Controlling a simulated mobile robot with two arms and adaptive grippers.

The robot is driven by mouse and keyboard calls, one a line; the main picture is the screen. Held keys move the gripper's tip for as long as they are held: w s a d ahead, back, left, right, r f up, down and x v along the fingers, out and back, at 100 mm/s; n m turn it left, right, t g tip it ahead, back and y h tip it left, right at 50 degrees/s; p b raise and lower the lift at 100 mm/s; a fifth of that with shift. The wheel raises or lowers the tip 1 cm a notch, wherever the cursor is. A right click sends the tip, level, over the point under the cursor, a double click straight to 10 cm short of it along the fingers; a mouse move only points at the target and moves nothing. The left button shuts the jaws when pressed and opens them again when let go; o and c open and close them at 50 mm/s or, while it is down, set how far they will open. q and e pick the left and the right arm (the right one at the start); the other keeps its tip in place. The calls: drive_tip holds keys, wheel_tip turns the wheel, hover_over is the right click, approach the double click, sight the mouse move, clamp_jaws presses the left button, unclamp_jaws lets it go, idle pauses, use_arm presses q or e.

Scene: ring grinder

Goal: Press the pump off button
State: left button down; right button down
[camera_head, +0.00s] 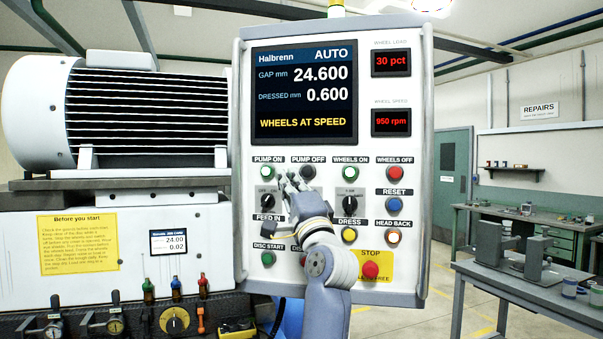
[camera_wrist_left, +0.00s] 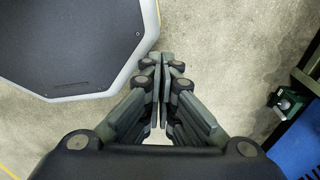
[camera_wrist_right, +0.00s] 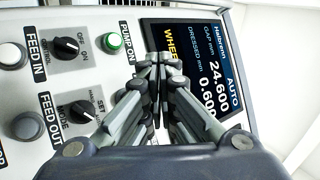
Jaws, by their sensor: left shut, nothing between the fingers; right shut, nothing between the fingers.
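The pump off button (camera_head: 308,172) is a dark round button under the PUMP OFF label on the white control panel (camera_head: 428,200). My right gripper (camera_head: 286,178) is shut and empty in front of the panel, its tips just left of and slightly below that button. I cannot tell whether the tips touch the panel. In the right wrist view the shut fingers (camera_wrist_right: 157,62) point at the panel beside the green pump on button (camera_wrist_right: 114,41), and they hide the pump off button. My left gripper (camera_wrist_left: 161,62) shows only in the left wrist view, shut and empty above the floor.
The pump on button (camera_head: 266,172), wheels on button (camera_head: 350,172) and a selector knob (camera_head: 267,201) sit close by. The red stop button (camera_head: 370,270) is low on the panel. The screen (camera_head: 304,95) reads WHEELS AT SPEED. A grey motor (camera_head: 120,110) stands left.

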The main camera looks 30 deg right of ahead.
sight(307, 172)
use_arm(q)
drive_tip(key=shift+d+f, duration=0.1)
drive_tip(key=shift+d, duration=0.2)
use_arm(e)
drive_tip(key=w+d, duration=0.6)
drive_tip(key=d, duration=0.1)
idle(0.4)
drive_tip(key=shift+w+r, duration=0.1)
drive_tip(key=shift+r, duration=0.05)
idle(1.3)
drive_tip(key=shift+w+d, duration=0.1)
drive_tip(key=shift+d, duration=0.15)
drive_tip(key=shift+w+d, duration=0.35)
drive_tip(key=shift+w, duration=0.05)
idle(0.9)
idle(0.3)
use_arm(q)
drive_tip(key=shift+r, duration=0.3)
use_arm(e)
drive_tip(key=shift+s+a, duration=0.6)
drive_tip(key=shift+s, duration=0.05)
